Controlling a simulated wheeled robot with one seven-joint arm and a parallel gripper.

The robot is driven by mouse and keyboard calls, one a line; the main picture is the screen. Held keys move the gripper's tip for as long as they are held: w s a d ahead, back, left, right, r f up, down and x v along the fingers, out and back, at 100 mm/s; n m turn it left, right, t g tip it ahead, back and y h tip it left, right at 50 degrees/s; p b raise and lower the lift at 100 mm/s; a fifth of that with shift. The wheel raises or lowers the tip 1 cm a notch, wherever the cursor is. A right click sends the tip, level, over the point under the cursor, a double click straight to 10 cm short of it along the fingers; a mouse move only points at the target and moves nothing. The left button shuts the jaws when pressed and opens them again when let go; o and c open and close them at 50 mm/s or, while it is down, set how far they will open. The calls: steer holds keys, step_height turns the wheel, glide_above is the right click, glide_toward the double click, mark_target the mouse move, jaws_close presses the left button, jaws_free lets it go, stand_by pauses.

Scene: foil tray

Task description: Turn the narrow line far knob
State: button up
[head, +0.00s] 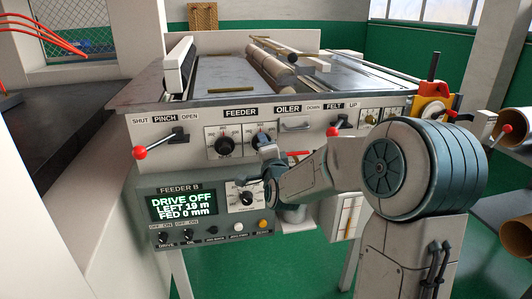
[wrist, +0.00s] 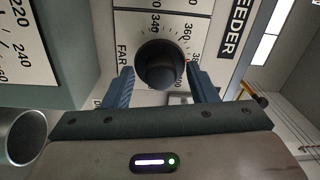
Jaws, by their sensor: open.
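The far knob (wrist: 160,62) is round and black, on a white dial plate marked FAR, with numbers around 340 to 380 and a small red mark at its right edge in the wrist view. In the head view the far knob (head: 262,139) is on the feeder front, partly behind my gripper (head: 264,152). In the wrist view my gripper (wrist: 160,72) is open, with one blue finger on either side of the knob's lower part. Gaps show beside the knob; I cannot tell its depth between the fingers. The pointer line on its face is not clear.
A similar black knob (head: 224,146) is just left on the feeder front. Below, the Feeder B panel (head: 165,226) has a screen reading DRIVE OFF and another dial knob (head: 246,198). A red-balled pinch lever (head: 140,152) sticks out at left. An oiler handle (head: 295,125) is to the right.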

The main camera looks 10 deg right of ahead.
steer(key=s+p, duration=0.1)
steer(key=s, duration=1.2)
steer(key=shift+s+f, duration=0.25)
steer(key=shift+s, duration=0.15)
steer(key=shift+d, duration=0.1)
steer(key=s+r+n+g+p, duration=0.4)
steer(key=s+n+g+p, duration=0.3)
steer(key=s, duration=0.4)
steer(key=s+r+n+g+p, duration=0.4)
steer(key=s+n+g+p, duration=0.4)
steer(key=s, duration=0.4)
steer(key=shift+n+g+p, duration=0.3)
steer(key=shift+n+p, duration=0.1)
steer(key=shift+p, duration=0.3)
stand_by(0.8)
